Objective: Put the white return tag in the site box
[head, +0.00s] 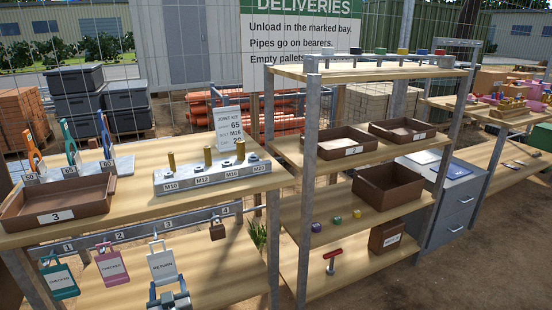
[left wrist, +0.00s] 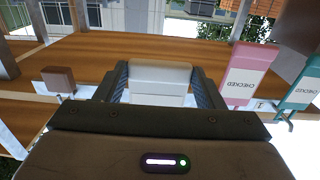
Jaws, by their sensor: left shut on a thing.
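The white return tag (head: 162,265) is upright below the numbered rail, with its hook at the top. I cannot tell whether the hook still bears on the rail. My left gripper (head: 168,292) is shut on its lower part. In the left wrist view the white tag (left wrist: 160,78) sits between the two fingers (left wrist: 160,92). A small brown box (head: 376,240) with a white label stands on the lowest shelf of the middle rack; it may be the site box, but its label is too small to read. My right gripper is not in view.
A teal tag (head: 60,279) and a pink tag (head: 111,266), both marked CHECKED, hang left of the white one. A padlock (head: 217,230) hangs to its right. A rack post (head: 305,190) and a red-handled tool (head: 332,260) stand between tag and brown box.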

